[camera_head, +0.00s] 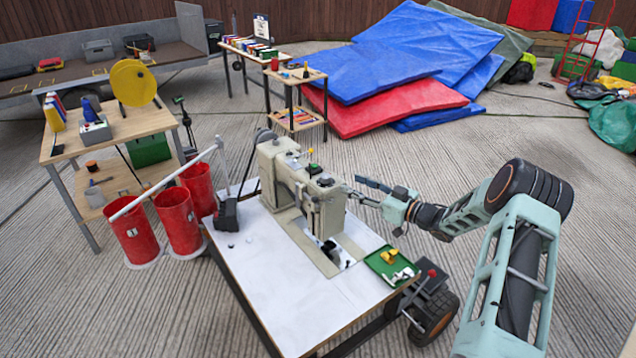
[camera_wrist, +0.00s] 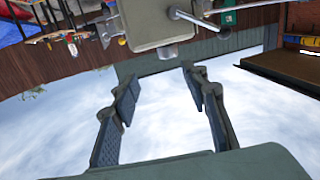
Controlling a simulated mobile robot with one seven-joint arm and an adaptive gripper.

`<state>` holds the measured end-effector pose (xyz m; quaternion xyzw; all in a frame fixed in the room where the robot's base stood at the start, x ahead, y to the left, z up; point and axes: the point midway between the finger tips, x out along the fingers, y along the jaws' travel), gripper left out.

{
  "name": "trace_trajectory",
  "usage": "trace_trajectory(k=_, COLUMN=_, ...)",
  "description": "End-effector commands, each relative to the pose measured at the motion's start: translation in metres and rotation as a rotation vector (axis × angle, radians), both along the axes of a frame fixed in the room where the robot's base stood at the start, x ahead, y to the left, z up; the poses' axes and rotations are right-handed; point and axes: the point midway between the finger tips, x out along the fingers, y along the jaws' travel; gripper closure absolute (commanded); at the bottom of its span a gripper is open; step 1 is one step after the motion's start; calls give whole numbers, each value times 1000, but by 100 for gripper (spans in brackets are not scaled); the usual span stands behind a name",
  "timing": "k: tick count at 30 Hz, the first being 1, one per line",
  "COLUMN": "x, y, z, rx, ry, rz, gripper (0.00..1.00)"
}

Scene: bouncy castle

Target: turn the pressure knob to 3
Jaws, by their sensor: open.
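The beige sewing machine (camera_head: 292,188) stands on a white-topped wheeled table. Its head faces my gripper (camera_head: 360,190), which reaches in from the right. On top of the head are a dark round piece (camera_head: 325,181) and a small green piece (camera_head: 314,168); I cannot tell which is the pressure knob, and no number is legible. In the wrist view, the upside-down machine head (camera_wrist: 145,22) hangs at the top, with a short grey cylinder (camera_wrist: 168,51) sticking out. My gripper also shows there (camera_wrist: 163,84), open and empty, with its fingers apart from the cylinder.
A green tray (camera_head: 378,264) with small yellow and white items lies at the white tabletop's (camera_head: 285,305) right corner. Red buckets (camera_head: 131,232) and a wooden bench (camera_head: 140,124) stand left. Blue and red mats (camera_head: 400,108) lie behind. A metal rod (camera_wrist: 200,22) juts beside the machine head.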

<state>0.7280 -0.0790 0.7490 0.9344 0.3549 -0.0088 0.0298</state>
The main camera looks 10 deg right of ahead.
Motion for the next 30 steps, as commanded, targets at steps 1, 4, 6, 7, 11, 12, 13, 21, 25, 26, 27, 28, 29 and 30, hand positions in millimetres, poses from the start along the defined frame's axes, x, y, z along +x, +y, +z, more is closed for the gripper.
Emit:
trace_trajectory(k=1, x=-4, y=3, z=-6, rx=33, ry=3, rz=10, gripper=59)
trace_trajectory(k=4, x=-6, y=10, z=-6, rx=65, ry=6, rz=26, gripper=59)
trace_trajectory(k=6, x=-3, y=15, z=-7, rx=69, ry=5, rz=29, gripper=59)
trace_trajectory(k=7, x=0, y=17, z=-7, rx=67, ry=6, rz=29, gripper=59)
trace_trajectory(k=11, x=16, y=33, z=-7, rx=66, ry=4, rz=29, gripper=59)
trace_trajectory(k=12, x=22, y=37, z=-7, rx=64, ry=4, rz=28, gripper=59)
trace_trajectory(k=13, x=26, y=41, z=-7, rx=65, ry=4, rz=28, gripper=59)
trace_trajectory(k=21, x=60, y=71, z=-7, rx=62, ry=5, rz=25, gripper=59)
trace_trajectory(k=25, x=68, y=79, z=-7, rx=62, ry=5, rz=26, gripper=59)
trace_trajectory(k=26, x=69, y=80, z=-7, rx=62, ry=6, rz=25, gripper=59)
trace_trajectory(k=27, x=70, y=81, z=-7, rx=63, ry=6, rz=25, gripper=59)
trace_trajectory(k=28, x=71, y=82, z=-7, rx=63, ry=6, rz=25, gripper=59)
trace_trajectory(k=29, x=71, y=82, z=-6, rx=63, ry=6, rz=25, gripper=59)
trace_trajectory(k=30, x=71, y=82, z=-6, rx=63, ry=6, rz=25, gripper=59)
